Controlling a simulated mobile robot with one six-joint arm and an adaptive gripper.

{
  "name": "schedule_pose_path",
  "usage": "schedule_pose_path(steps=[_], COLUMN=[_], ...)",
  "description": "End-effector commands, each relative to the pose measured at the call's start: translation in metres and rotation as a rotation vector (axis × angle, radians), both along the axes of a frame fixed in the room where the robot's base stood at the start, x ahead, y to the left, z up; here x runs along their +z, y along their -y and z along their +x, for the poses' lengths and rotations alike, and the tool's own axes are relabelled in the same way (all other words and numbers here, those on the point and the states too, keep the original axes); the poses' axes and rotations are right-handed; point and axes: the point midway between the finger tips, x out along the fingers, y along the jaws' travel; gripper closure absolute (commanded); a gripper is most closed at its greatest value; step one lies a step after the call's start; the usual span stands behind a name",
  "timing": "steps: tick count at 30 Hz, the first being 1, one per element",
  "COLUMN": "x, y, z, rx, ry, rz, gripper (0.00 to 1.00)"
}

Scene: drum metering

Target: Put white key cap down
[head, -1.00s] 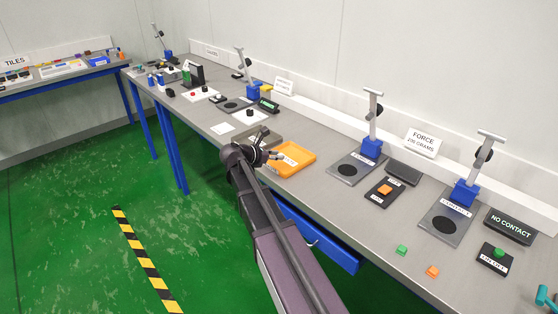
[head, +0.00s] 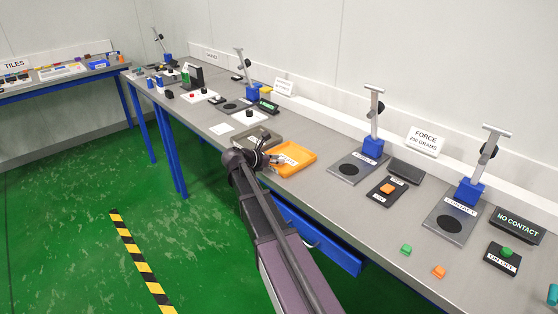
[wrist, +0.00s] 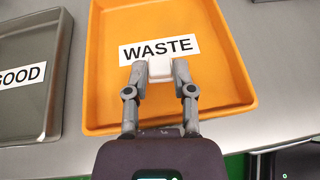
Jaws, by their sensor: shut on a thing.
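The white key cap (wrist: 160,68) is between the fingertips of my gripper (wrist: 159,72) in the wrist view. My gripper is shut on it and holds it over the orange tray (wrist: 215,90), in front of the tray's WASTE label (wrist: 140,51). I cannot tell how high the cap is above the tray floor. In the head view my gripper (head: 264,158) is at the near left side of the orange tray (head: 309,158), and the cap is too small to make out.
A grey tray (wrist: 52,100) labelled GOOD stands just left of the orange tray. Metal stands with blue bases (head: 373,148) and small pads are to the right along the bench. A green cap (head: 406,249) and an orange cap (head: 439,271) lie near the front edge.

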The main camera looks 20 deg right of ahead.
Motion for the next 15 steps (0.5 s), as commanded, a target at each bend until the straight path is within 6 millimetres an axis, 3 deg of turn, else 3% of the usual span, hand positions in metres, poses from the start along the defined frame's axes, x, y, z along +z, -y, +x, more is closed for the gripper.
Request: schedule_pose_path(steps=[3,4,7,15], x=[-0.0028,-0.0020,-0.0016,-0.0015], y=[-0.0001,-0.0001,-0.0001,-0.0002], z=[0.0000,0.0000,0.0001,0.0000], rx=[0.000,0.000,0.000,0.000], ry=[0.000,0.000,0.000,0.000], rz=[0.000,0.000,0.000,0.000], gripper=[0.88,0.61,0.32,0.32])
